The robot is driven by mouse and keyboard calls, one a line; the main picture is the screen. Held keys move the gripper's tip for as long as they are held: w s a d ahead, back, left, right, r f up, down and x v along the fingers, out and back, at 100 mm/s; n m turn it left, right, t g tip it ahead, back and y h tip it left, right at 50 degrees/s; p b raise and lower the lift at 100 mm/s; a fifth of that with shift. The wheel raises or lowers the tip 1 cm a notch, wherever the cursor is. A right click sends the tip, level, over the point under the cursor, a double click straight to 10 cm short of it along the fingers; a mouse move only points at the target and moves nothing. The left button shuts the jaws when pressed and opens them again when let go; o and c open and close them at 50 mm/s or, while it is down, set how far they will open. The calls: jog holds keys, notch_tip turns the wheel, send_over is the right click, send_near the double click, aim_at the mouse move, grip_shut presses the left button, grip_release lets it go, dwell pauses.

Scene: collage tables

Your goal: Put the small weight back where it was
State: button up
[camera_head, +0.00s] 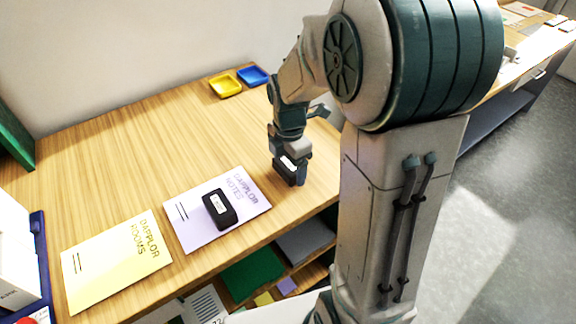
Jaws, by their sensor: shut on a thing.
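My gripper (290,172) is shut on a small black weight (284,175) with a white label. The gripper points down at the right part of the wooden table (110,165), and the weight is at or just above the table surface; I cannot tell if it touches. A second black weight (219,208) with a white label lies on the lilac "Dapplor Notes" sheet (190,236), left of my gripper. The gripper's fingers partly hide the held weight.
A yellow "Dapplor Rooms" sheet (100,275) lies at the front left. A yellow tray (225,86) and a blue tray (253,75) stand at the back. A white box (15,255) is at the left edge. Shelves with coloured sheets (252,275) are below the front edge.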

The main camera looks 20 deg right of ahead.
jog(key=shift+f, duration=0.6)
jog(key=shift+f, duration=0.25)
jog(key=o, duration=1.3)
jog(key=shift+o, duration=0.2)
jog(key=shift+r, duration=0.15)
